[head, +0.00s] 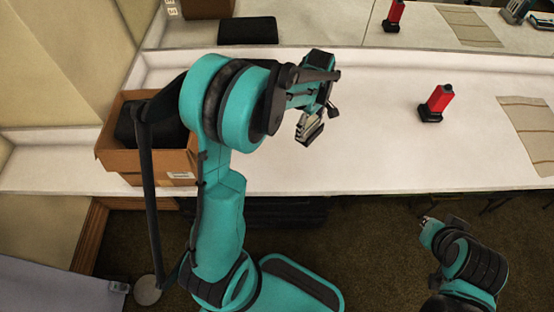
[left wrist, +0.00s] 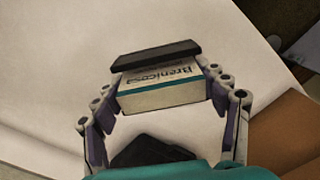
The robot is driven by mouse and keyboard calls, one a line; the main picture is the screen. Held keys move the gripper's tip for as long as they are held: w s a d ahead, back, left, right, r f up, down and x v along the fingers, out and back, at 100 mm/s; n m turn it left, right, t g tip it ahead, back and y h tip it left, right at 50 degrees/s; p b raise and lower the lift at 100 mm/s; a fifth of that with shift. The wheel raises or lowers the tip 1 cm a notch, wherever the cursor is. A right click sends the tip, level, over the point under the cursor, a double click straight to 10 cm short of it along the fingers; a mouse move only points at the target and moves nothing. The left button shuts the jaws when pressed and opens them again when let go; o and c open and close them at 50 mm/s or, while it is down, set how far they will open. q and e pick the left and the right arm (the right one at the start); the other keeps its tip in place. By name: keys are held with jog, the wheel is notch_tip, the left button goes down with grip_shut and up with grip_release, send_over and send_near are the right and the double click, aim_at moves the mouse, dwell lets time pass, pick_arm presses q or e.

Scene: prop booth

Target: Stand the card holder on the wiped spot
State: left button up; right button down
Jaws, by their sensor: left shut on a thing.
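My left gripper (head: 312,126) is above the white table (head: 380,165), left of the table's middle. In the left wrist view it (left wrist: 163,90) is shut on a pale block with a blue stripe and printed lettering, with a dark slab along its far side. I take this block to be the card holder (left wrist: 165,98). In the head view the card holder (head: 309,129) shows small below the fingers and looks tilted. It is clear of the table there. I cannot make out a wiped spot. My right gripper (head: 432,226) is low at the right, in front of the table; its fingers are too small to read.
A cardboard box (head: 150,160) with a dark thing in it stands at the table's left. A red item with a black base (head: 437,102) stands right of my left gripper. A striped cloth (head: 530,130) lies at the far right. A mirror along the back shows reflections.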

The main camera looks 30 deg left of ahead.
pick_arm(q)
jog(key=w+n, duration=0.1)
jog(key=n, duration=0.1)
jog(key=w+a+n, duration=0.1)
jog(key=n, duration=0.2)
jog(key=shift+a+f, duration=0.1)
jog(key=shift+f, duration=0.1)
jog(key=s+a+f+n+b, duration=0.1)
jog(key=s+a+f, duration=0.1)
jog(key=s, duration=0.1)
jog(key=s+a+f+n+b, duration=0.1)
jog(key=s+f, duration=0.2)
jog(key=s+a+f+n+b, duration=0.1)
jog(key=s+a+f, duration=0.1)
jog(key=s, duration=0.1)
jog(key=shift+s+a+f, duration=0.2)
jog(key=shift+s+a, duration=0.1)
jog(key=shift+f+b, duration=1.05)
jog(key=shift+f, duration=0.95)
jog(key=shift+f, duration=0.1)
jog(key=o, duration=1.3)
